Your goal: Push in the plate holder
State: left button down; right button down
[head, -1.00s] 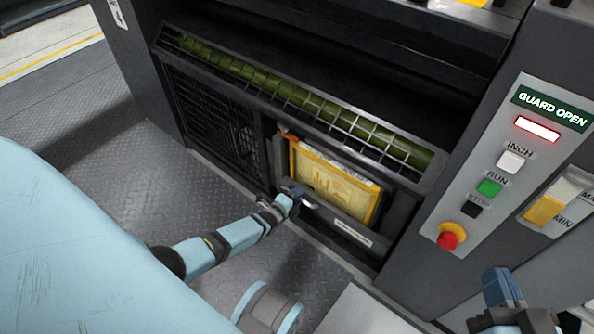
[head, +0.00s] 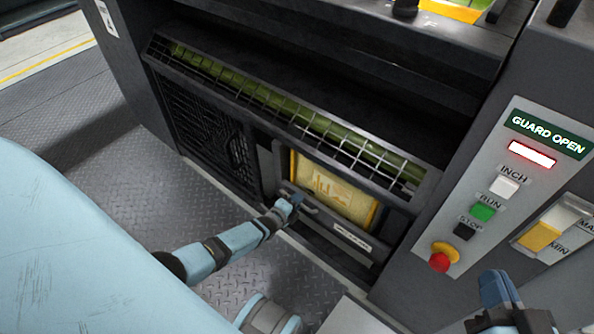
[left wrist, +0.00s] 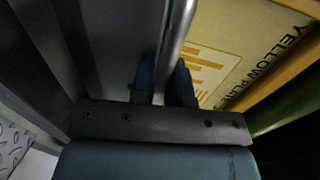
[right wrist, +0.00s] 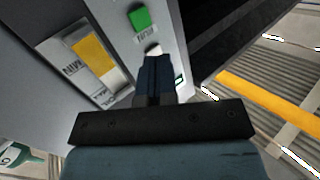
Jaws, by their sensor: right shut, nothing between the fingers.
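The plate holder (head: 340,233) sits low in the dark machine, its frame around a yellow plate (head: 333,190). The plate's face and part of its lettering also show in the left wrist view (left wrist: 225,45). A metal handle bar (left wrist: 181,28) runs along the holder's front. My left gripper (head: 295,199) is at this handle; in the left wrist view its fingers (left wrist: 164,80) sit on both sides of the bar, closed on it. My right gripper (head: 498,287) is shut and empty, in front of the control panel (head: 480,225).
The panel carries a white INCH button (head: 504,187), a green RUN button (head: 483,211) and a red stop knob (head: 440,262). A lit "GUARD OPEN" sign (head: 548,134) is above them. A mesh guard (head: 290,125) covers a green roller over the holder. The patterned floor (head: 150,190) at left is clear.

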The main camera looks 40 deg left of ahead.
pick_arm(q)
jog(key=shift+w+r, duration=0.15)
jog(key=shift+w, duration=0.05)
pick_arm(e)
jog(key=shift+s+f, duration=0.1)
pick_arm(q)
jog(key=c, duration=1.1)
grip_release()
jog(key=shift+c, duration=0.2)
jog(key=shift+s, duration=0.1)
